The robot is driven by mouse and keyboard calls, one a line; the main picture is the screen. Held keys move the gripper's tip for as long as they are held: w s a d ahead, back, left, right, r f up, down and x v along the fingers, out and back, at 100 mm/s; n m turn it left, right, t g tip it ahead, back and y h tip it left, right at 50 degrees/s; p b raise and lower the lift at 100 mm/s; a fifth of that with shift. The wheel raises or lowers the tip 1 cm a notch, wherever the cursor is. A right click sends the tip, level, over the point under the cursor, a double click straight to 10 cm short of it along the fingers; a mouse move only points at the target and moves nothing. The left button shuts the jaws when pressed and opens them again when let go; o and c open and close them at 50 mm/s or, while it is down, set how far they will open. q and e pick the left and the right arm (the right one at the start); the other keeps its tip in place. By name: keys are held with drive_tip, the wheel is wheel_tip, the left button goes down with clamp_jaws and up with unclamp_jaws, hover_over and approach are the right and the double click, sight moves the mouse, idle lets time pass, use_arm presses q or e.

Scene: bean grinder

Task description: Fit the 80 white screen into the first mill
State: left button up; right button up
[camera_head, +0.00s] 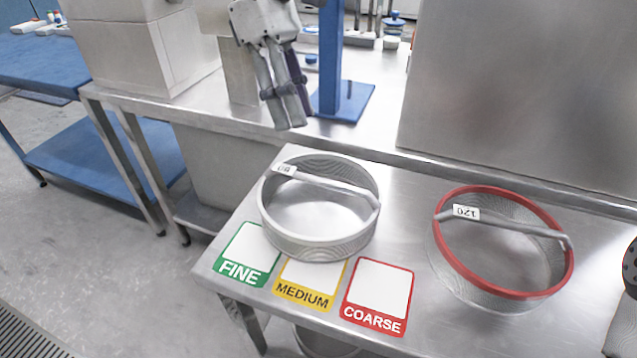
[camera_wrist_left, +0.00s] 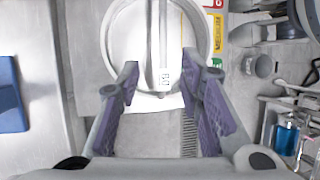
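The white-rimmed mesh screen (camera_head: 310,246) stands on the steel table, with a handle bar across it and a tag reading 80. My left gripper (camera_head: 290,120) hangs behind the screen, above and apart from it. In the left wrist view its two purple-padded fingers (camera_wrist_left: 160,66) are spread and empty. There the white screen's handle bar (camera_wrist_left: 153,40) and tag lie ahead, between the fingertips in the picture. No mill can be identified for certain in these views.
A red-rimmed screen tagged 120 (camera_head: 556,282) stands to the right. FINE (camera_head: 246,256), MEDIUM (camera_head: 308,285) and COARSE (camera_head: 378,297) cards lie in front. A large steel box (camera_head: 520,90) and a blue post (camera_head: 330,60) stand behind. A dark object (camera_head: 630,268) is cut off at right.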

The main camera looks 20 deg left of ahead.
use_arm(q)
drive_tip(key=x, duration=0.9)
drive_tip(key=shift+s+f, duration=0.15)
drive_tip(key=shift+s, duration=0.15)
clamp_jaws()
